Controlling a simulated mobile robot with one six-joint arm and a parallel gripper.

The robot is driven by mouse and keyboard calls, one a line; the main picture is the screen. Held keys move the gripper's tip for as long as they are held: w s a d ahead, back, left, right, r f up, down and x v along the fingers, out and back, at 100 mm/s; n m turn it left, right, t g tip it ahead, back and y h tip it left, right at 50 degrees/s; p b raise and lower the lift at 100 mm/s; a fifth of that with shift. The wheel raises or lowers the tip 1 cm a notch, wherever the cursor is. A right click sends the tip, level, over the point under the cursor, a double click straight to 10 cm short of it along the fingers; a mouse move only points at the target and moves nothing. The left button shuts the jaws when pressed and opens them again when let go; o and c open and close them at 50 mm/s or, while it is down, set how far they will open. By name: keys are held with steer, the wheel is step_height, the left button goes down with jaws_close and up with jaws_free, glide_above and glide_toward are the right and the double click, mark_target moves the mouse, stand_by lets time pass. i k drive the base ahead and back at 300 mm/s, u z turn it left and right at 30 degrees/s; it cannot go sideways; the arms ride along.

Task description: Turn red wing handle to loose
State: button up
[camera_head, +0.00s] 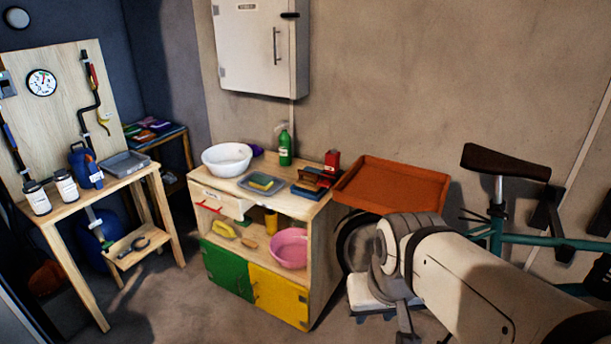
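A small red part (93,75) shows on the black pipe fixed to the upright wooden board (60,112) at the left. It may be the red wing handle, but its shape and turn are too small to tell. Another red strip (209,208) is on the drawer front of the low cabinet. My arm reaches in from the lower right. My gripper (403,322) is low in front of the wall, right of the cabinet and far from the board. Its fingers are mostly hidden or too small to read.
The wooden workbench (130,180) holds two white jars, a blue can and a grey tray. The low cabinet (318,235) carries a white basin (227,158) and a green bottle (285,147). An orange tray (391,186) and a bicycle (500,205) stand right. Floor between bench and cabinet is clear.

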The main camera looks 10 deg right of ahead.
mark_target(326, 183)
steer(key=z, duration=0.05)
steer(key=i, duration=1)
steer(key=u, duration=0.05)
